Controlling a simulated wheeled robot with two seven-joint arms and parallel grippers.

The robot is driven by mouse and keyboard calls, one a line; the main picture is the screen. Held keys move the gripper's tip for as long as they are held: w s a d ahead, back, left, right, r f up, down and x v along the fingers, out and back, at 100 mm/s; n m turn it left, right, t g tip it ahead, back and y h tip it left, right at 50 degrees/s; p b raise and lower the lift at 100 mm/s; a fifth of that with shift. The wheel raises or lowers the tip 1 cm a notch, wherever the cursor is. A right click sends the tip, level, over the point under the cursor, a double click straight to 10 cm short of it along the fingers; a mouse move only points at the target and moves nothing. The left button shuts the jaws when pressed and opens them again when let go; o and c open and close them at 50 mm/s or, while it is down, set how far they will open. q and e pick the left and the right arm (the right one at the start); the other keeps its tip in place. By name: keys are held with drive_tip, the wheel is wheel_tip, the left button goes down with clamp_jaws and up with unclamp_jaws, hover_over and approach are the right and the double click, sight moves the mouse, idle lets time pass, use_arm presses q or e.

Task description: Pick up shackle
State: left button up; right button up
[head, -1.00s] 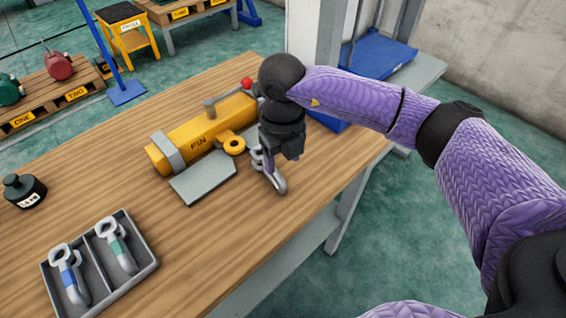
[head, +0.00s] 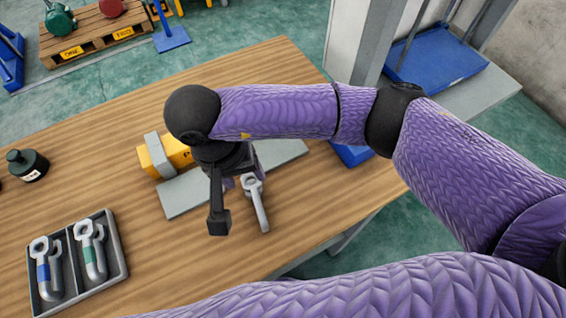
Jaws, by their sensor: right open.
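A grey shackle (head: 259,205) with an eye at its upper end lies on the wooden table in the middle of the head view. My right gripper (head: 236,204) is open, pointing down just left of the shackle. One black finger shows clearly; the other is largely hidden, and I cannot tell whether either touches the shackle. Two more shackles, one with a blue band (head: 43,272) and one with a green band (head: 94,252), lie in separate compartments of a grey tray (head: 122,262) at the lower left. My left gripper is not in view.
A yellow block with a grey strap (head: 158,156) and a flat grey plate (head: 186,194) lie behind my right gripper, partly hidden. A dark weight (head: 27,165) stands at the left. A blue thing (head: 352,155) lies near the right edge. The table (head: 160,260) is bare between tray and shackle.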

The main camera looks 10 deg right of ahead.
sight(256, 199)
drive_tip(key=shift+n, duration=0.8)
drive_tip(key=f, duration=0.3)
drive_tip(key=f+b, duration=0.1)
drive_tip(key=f, duration=0.2)
drive_tip(key=d+f, duration=0.1)
drive_tip(key=f, duration=0.2)
drive_tip(key=shift+s+f, duration=0.1)
drive_tip(key=shift+s, duration=0.15)
drive_tip(key=shift+f, duration=0.2)
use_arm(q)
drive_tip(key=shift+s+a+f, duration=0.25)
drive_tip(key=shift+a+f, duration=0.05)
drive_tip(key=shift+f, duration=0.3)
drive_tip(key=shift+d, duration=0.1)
use_arm(e)
clamp_jaws()
